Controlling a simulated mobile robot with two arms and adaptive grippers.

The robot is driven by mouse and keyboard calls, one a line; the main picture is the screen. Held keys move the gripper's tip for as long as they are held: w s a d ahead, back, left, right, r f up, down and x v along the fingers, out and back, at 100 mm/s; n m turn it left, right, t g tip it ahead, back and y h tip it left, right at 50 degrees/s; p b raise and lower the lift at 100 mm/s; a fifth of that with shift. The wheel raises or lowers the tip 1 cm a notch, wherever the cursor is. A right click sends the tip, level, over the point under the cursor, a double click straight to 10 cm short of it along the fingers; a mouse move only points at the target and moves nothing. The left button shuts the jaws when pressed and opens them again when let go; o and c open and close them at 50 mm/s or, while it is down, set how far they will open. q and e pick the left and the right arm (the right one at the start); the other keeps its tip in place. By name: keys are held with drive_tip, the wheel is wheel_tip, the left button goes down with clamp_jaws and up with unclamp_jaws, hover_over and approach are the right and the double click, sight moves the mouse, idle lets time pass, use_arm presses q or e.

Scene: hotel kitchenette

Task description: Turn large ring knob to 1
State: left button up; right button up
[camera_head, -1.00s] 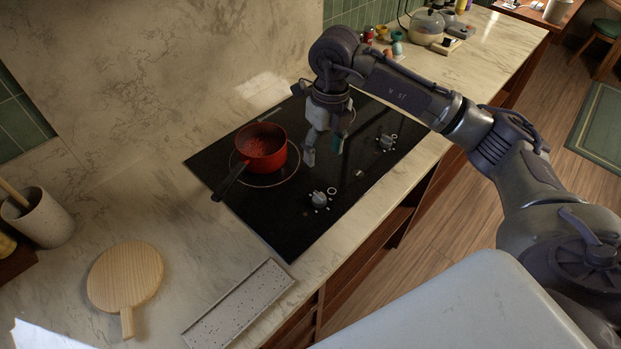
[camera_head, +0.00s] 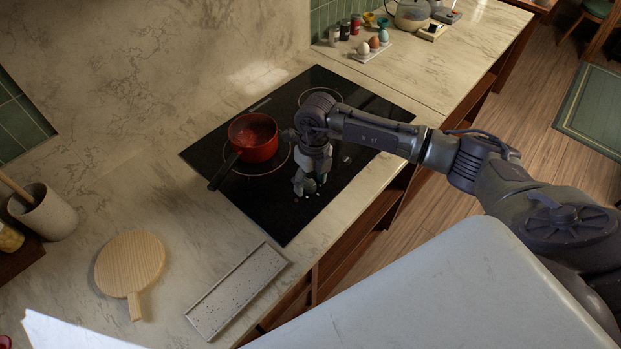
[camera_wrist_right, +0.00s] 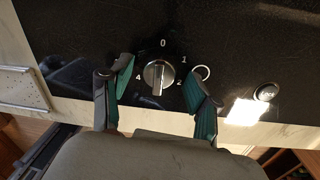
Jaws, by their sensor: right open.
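The knob (camera_wrist_right: 157,74) is a round silver-grey dial on the black hob (camera_head: 240,205), with the marks 0, 1, 2 and 4 readable around it in the wrist view. Its raised bar runs about up and down in that view; which end is the pointer I cannot tell. In the head view the gripper mostly hides this knob. My left gripper is not in view.
A red pot (camera_head: 253,138) stands on the hob just left of my gripper, its dark handle pointing to the near left. A round button (camera_wrist_right: 267,92) lies right of the knob. A speckled tray (camera_head: 236,291) and wooden board (camera_head: 130,264) lie on the counter.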

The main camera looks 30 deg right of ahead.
drive_tip(key=shift+c, duration=0.3)
drive_tip(key=c, duration=1.1)
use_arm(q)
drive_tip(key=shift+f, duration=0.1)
use_arm(e)
drive_tip(key=shift+m, duration=0.3)
